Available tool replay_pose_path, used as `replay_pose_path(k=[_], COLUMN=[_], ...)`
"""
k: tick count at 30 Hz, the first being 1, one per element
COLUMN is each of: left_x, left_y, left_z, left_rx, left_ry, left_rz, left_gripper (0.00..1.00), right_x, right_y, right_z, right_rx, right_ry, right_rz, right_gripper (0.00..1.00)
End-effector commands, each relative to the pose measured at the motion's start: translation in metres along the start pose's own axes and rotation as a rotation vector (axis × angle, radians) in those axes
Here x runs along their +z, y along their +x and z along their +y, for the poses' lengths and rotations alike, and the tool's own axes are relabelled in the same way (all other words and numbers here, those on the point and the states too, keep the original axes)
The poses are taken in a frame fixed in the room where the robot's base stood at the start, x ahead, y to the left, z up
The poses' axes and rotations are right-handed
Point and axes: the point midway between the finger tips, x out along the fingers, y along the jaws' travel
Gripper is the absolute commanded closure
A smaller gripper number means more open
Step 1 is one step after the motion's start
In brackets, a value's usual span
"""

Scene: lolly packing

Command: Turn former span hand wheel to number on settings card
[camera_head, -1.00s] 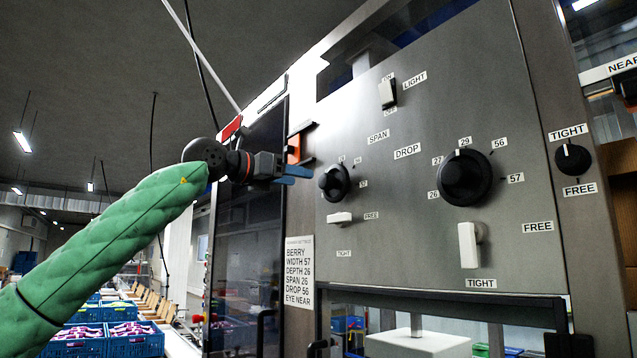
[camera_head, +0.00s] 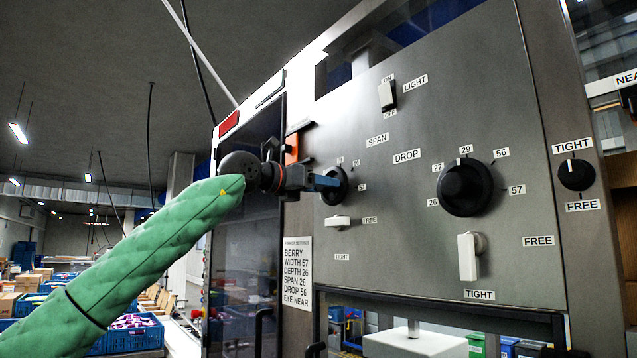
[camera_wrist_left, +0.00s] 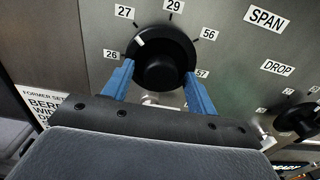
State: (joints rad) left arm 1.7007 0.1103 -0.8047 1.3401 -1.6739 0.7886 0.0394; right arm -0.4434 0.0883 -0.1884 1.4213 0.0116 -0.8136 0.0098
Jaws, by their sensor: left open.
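The span hand wheel (camera_head: 338,186) is a black round knob on the grey machine panel, left of the larger drop wheel. In the left wrist view the span wheel (camera_wrist_left: 163,62) has a white mark at its upper left, between 26 and 27. My left gripper (camera_head: 328,184) is open in front of this wheel. In the left wrist view its blue fingers (camera_wrist_left: 158,75) stand at the wheel's left and right sides; contact is unclear. The settings card (camera_head: 298,270) reads SPAN 26 and DROP 56. My right gripper is not in view.
The drop wheel (camera_head: 465,187) has its mark near 29. A white lever (camera_head: 338,222) sits below the span wheel, another (camera_head: 469,256) below the drop wheel. A light switch (camera_head: 387,95) is above. An orange part (camera_head: 292,148) is at the panel's left edge.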

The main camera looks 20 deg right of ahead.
Motion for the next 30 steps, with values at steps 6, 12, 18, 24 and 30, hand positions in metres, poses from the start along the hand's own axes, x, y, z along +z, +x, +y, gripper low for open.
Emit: replay_pose_path(k=[6,12,18,24,30], left_x=[-0.0004,-0.0003,-0.0001,0.0,0.0001], left_y=[0.0005,0.0004,0.0003,0.0002,0.0001], left_z=[0.0003,0.0003,0.0005,0.0007,0.0008], left_rx=[0.0,0.0,0.001,0.001,0.001], left_ry=[0.0,0.0,0.0,-0.002,-0.005], left_rz=[0.0,0.0,0.0,0.0,-0.001], left_gripper=[0.42,0.7,0.87,0.87,0.87], right_x=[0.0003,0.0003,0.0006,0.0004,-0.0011], right_y=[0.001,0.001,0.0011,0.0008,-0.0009], right_z=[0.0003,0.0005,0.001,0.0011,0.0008], right_rx=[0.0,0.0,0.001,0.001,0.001], right_ry=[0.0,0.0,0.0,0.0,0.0], right_rz=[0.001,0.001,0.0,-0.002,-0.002], right_gripper=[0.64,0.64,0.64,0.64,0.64])
